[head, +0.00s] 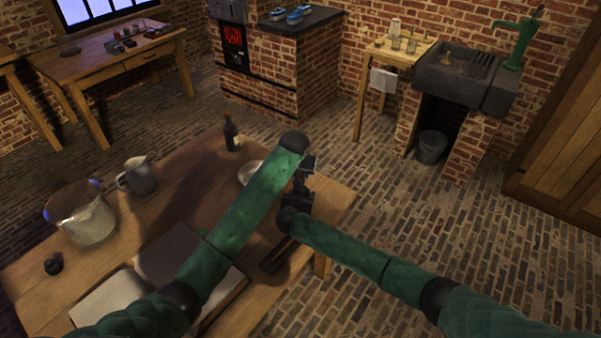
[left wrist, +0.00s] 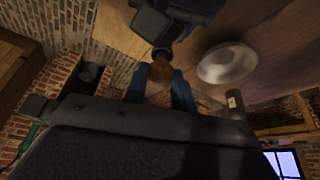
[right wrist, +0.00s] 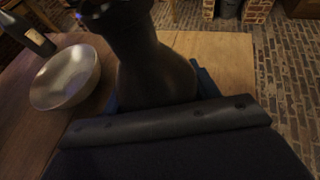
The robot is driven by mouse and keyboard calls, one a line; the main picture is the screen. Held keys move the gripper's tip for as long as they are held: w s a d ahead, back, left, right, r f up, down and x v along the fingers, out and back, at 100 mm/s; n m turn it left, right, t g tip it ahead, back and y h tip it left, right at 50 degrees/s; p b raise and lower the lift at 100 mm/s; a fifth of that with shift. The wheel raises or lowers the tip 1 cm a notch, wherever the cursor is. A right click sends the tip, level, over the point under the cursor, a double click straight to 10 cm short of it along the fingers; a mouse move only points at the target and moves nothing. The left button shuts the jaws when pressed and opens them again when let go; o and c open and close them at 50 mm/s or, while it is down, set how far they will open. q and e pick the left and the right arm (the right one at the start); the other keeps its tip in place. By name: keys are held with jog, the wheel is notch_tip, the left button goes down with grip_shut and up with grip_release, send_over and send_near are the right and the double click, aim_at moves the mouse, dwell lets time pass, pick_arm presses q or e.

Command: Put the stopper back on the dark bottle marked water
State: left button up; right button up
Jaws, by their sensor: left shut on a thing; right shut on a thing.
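My left gripper (head: 306,170) is over the table's right end, shut on a small brown thing, seemingly the stopper (left wrist: 160,88), between its blue pads in the left wrist view. My right gripper (head: 296,200) is close below it, shut on a dark bottle-like body (right wrist: 155,70) that fills the middle of the right wrist view. Its marking cannot be read, and its top runs to the upper edge. Whether stopper and bottle touch cannot be told. Another dark bottle (head: 231,133) with a pale label stands on the table; it also shows in the right wrist view (right wrist: 38,42).
A pale bowl (head: 249,173) sits beside my left forearm; it also shows in the right wrist view (right wrist: 66,78).

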pick_arm(q)
jog(key=shift+f, duration=0.65)
jog(key=o, duration=1)
jog(key=v, duration=1.2)
pick_arm(e)
jog(key=o, duration=1.5)
jog(key=shift+c, duration=0.2)
pick_arm(q)
jog(key=shift+f, duration=0.15)
pick_arm(e)
jog(key=shift+s, duration=0.1)
